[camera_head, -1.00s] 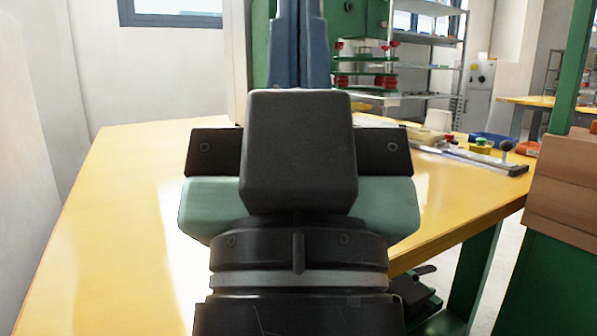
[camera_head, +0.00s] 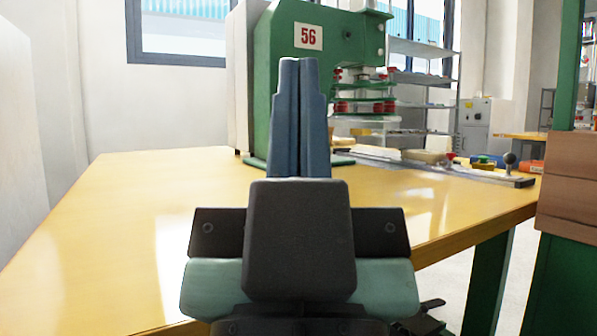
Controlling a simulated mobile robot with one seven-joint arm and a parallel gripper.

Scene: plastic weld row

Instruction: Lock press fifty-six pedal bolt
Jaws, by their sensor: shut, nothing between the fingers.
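The green press (camera_head: 275,85) with a white plate reading 56 stands at the back of the yellow table. A black pedal-like part (camera_head: 425,322) shows low under the table, right of my gripper's body. It is mostly hidden by my gripper and the picture's bottom edge. I cannot make out a bolt on it. My gripper (camera_head: 298,64) points away from me over the table, with its two blue-grey fingers together and empty. In the picture its fingertips overlap the press's body. I cannot tell how far apart they are in depth.
The yellow table (camera_head: 130,210) is bare on the left. A long grey bar with a dark knob (camera_head: 510,160) and small parts lie at its right rear. A green post and brown wooden blocks (camera_head: 570,190) stand close on the right. A table leg (camera_head: 487,285) stands right of the pedal-like part.

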